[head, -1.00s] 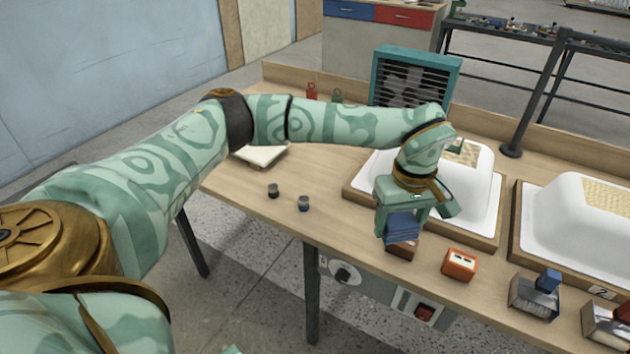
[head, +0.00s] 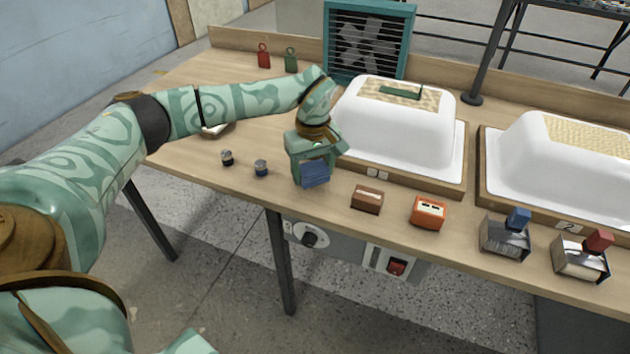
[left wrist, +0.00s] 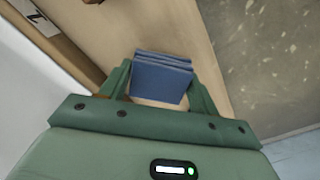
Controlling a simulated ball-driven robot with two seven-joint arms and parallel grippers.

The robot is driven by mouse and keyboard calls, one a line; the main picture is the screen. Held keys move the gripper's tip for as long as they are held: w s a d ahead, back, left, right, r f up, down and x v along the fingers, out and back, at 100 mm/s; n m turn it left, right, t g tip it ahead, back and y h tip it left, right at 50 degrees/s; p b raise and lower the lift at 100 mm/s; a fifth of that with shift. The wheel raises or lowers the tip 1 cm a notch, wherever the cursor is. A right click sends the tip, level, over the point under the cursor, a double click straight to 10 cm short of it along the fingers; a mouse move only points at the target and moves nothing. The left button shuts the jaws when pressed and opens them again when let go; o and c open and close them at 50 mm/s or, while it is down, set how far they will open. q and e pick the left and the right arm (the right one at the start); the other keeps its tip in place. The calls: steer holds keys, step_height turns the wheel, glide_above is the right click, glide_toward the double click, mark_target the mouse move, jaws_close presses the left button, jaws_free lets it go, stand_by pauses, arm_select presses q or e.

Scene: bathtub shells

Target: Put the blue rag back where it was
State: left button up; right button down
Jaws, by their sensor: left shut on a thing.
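The blue rag (head: 315,175) is a folded, layered blue cloth. My left gripper (head: 313,167) is shut on it, above the front part of the bench, left of the brown block (head: 367,198). In the left wrist view the rag (left wrist: 161,77) sits between the two green fingers of the gripper (left wrist: 160,85), with wooden bench top beyond it. I cannot tell whether the rag touches the bench. My right gripper is not in view.
An orange box (head: 429,212) and two metal holders (head: 505,236) line the front edge to the right. White tub shells (head: 395,118) stand behind. A teal fan (head: 368,42) is at the back.

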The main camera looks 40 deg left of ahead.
mark_target(314, 179)
arm_select(q)
step_height(314, 179, down, 4)
steer(key=shift+r+b, duration=0.2)
steer(key=shift+b, duration=0.4)
steer(key=shift+r, duration=0.25)
steer(key=shift+f, duration=0.15)
steer(key=o, duration=0.9)
steer(key=shift+o, duration=0.2)
step_height(314, 179, up, 12)
steer(key=p, duration=0.5)
steer(key=shift+r, duration=0.2)
steer(key=shift+f, duration=0.1)
